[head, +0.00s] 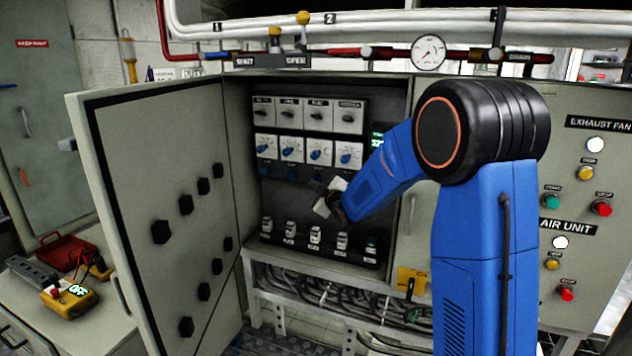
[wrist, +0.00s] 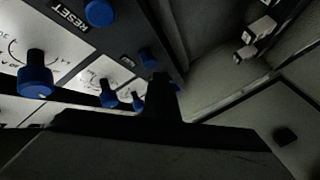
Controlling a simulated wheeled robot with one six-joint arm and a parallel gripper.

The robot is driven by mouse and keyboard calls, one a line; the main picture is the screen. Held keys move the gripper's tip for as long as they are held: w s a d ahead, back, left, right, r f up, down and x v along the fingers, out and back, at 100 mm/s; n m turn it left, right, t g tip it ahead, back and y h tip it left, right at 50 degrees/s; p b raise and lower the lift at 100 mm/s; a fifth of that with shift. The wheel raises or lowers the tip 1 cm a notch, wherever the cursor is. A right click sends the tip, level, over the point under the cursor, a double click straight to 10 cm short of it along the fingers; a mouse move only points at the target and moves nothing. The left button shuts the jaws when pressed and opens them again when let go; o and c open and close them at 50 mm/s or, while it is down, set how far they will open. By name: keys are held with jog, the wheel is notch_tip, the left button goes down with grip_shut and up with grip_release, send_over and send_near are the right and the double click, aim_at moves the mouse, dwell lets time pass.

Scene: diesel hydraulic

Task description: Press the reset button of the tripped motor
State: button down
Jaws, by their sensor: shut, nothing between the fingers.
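An open control cabinet holds a row of white motor units (head: 291,149) with blue knobs. In the wrist view a "RESET" label (wrist: 68,16) sits beside a blue button (wrist: 99,13). Which motor is tripped cannot be told. My gripper (head: 325,206) is inside the cabinet opening, below the right part of the motor row. Its shut, empty fingers (wrist: 160,88) show in the wrist view; contact with a knob cannot be told.
The cabinet door (head: 170,205) stands open at the left. Upper breakers (head: 319,114) and lower white switches (head: 315,236) flank the motor row. A panel with exhaust fan buttons (head: 603,208) is at the right. A yellow meter (head: 70,302) lies on the left bench.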

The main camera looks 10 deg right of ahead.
jog(key=shift+w, duration=0.1)
jog(key=shift+w+d, duration=0.25)
jog(key=shift+w+d, duration=0.3)
jog(key=shift+w, duration=0.1)
dwell(1.0)
jog(key=shift+s+a, duration=0.1)
jog(key=shift+s, duration=0.05)
jog(key=shift+s+a, duration=0.45)
jog(key=shift+s, duration=0.15)
jog(key=shift+s, duration=0.1)
dwell(0.3)
jog(key=shift+s+a, duration=0.75)
jog(key=shift+s, duration=0.25)
jog(key=shift+s+a, duration=0.7)
jog(key=shift+s, duration=0.25)
